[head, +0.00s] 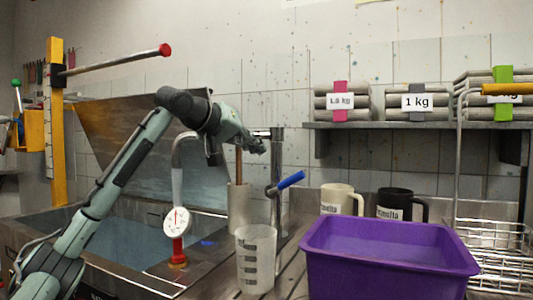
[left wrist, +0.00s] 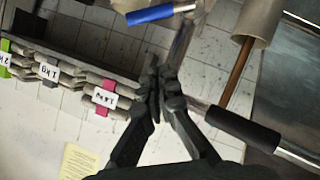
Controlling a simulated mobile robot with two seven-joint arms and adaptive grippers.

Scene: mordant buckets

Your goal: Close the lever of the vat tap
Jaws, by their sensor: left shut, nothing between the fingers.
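A blue-handled lever (head: 290,181) sticks out to the right and slightly up from an upright metal pipe (head: 277,215), which looks like the vat tap. The blue handle (left wrist: 150,14) also shows at the top of the left wrist view. My left gripper (head: 259,146) is above and left of the lever, beside the top of the pipe and apart from the blue handle. In the left wrist view its fingers (left wrist: 164,88) are together with nothing between them. My right gripper is in neither view.
A purple tub (head: 390,268) and a clear measuring jug (head: 256,262) stand below the lever. A cream mug (head: 337,200) and a black mug (head: 397,204) stand behind the tub. A steel sink with a dial gauge (head: 177,221) lies left. A black-handled rod (left wrist: 242,130) is near the fingers.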

